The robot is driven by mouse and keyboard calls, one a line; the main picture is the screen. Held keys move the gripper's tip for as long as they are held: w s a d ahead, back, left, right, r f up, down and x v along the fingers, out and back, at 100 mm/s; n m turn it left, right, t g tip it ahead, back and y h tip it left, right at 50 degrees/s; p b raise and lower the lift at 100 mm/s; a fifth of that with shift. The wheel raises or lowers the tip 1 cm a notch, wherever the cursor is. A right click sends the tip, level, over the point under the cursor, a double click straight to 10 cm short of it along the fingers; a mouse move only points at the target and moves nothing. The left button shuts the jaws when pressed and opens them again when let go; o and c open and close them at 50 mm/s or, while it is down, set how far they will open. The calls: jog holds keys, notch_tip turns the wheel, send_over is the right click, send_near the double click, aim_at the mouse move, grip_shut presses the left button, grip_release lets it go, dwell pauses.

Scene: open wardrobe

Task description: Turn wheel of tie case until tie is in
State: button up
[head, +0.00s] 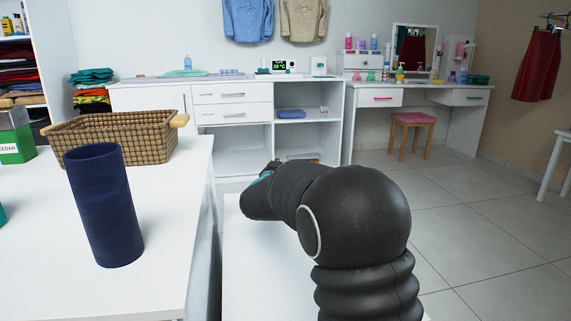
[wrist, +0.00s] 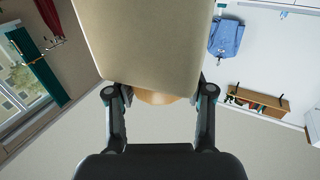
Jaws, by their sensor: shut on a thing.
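In the wrist view a large beige box-like body (wrist: 150,40), which looks like the tie case, fills the upper middle and is slightly tilted. A rounded light-wood part (wrist: 157,97), likely its wheel, shows below the case's lower edge, between my fingers. My gripper (wrist: 160,93) has one finger on each side there and appears shut on this wooden part; the exact contact is partly hidden by the case. In the head view my arm hides most of the gripper, and I can make out neither case nor wheel. No tie can be made out in either view.
On the white table at left in the head view stand a dark blue cylinder (head: 104,210), a wicker basket (head: 115,138) and a green-and-white box (head: 15,140). White drawers (head: 232,93) and a dressing table with a stool (head: 411,121) stand at the back. The floor at right is clear.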

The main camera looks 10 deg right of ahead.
jog(key=shift+r+m+g+h+p, duration=0.2)
jog(key=shift+m+g+h+p, duration=0.6)
jog(key=shift+p, duration=0.8)
jog(key=shift+r+m+g+h+p, duration=0.15)
jog(key=shift+m+g+h+p, duration=0.3)
jog(key=shift+h+p, duration=0.85)
jog(key=shift+f+m+g+h+p, duration=0.15)
jog(key=shift+m+g+h+p, duration=0.4)
jog(key=shift+p, duration=0.65)
jog(key=shift+f+m+g, duration=0.2)
jog(key=shift+m+g, duration=0.1)
jog(key=o, duration=1.2)
notch_tip(320, 180, up, 10)
